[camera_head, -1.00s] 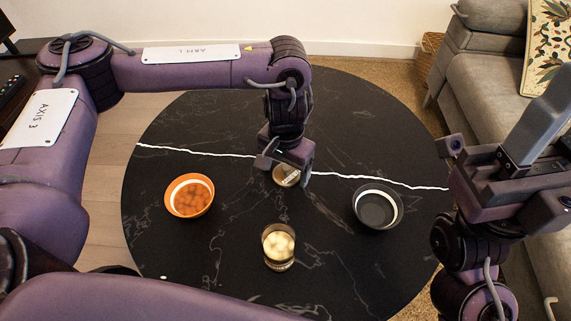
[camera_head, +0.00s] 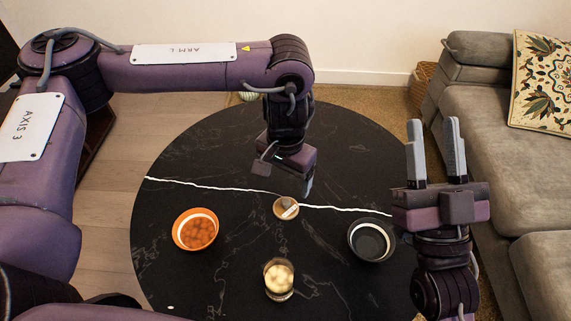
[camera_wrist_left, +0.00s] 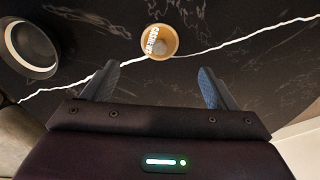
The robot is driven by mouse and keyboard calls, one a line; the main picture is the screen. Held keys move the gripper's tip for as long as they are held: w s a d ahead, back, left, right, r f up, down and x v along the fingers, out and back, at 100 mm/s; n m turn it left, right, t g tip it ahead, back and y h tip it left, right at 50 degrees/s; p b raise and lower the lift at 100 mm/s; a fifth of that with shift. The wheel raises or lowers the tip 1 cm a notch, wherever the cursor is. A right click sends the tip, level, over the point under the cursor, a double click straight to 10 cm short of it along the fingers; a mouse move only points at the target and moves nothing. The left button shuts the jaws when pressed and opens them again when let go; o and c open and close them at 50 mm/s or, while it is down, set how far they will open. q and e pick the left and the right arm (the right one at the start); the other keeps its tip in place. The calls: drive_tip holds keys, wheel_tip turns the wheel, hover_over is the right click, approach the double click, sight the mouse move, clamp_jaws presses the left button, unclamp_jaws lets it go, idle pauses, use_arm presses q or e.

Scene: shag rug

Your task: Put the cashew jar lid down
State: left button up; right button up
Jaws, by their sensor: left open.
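The cashew jar lid (camera_head: 286,208), a round tan disc with a pale label, lies on the black table near the white vein. It also shows in the left wrist view (camera_wrist_left: 158,41), beyond the fingertips. My left gripper (camera_head: 292,183) is open and empty, just above and behind the lid, apart from it. In the left wrist view its two fingers (camera_wrist_left: 158,78) are spread wide. The glass jar (camera_head: 279,278) with pale contents stands in front of the lid. My right gripper (camera_head: 434,130) is open and empty, fingers pointing up, at the table's right edge.
The round black marble table (camera_head: 230,135) holds an orange bowl (camera_head: 195,229) with orange contents at left and a dark bowl (camera_head: 371,240) with a white inner band at right. A grey sofa (camera_head: 500,130) stands beyond its right edge. The table's far part is clear.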

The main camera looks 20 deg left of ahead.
use_arm(q)
wheel_tip(320, 180, up, 2)
drive_tip(key=shift+r+p, duration=0.1)
drive_tip(key=shift+p, duration=0.35)
use_arm(e)
wheel_tip(320, 180, down, 8)
drive_tip(key=w+a+g+h, duration=0.1)
drive_tip(key=w+g, duration=0.1)
drive_tip(key=g, duration=0.2)
drive_tip(key=shift+w+a+h, duration=0.25)
drive_tip(key=shift+h, duration=0.15)
use_arm(q)
drive_tip(key=shift+s, duration=0.1)
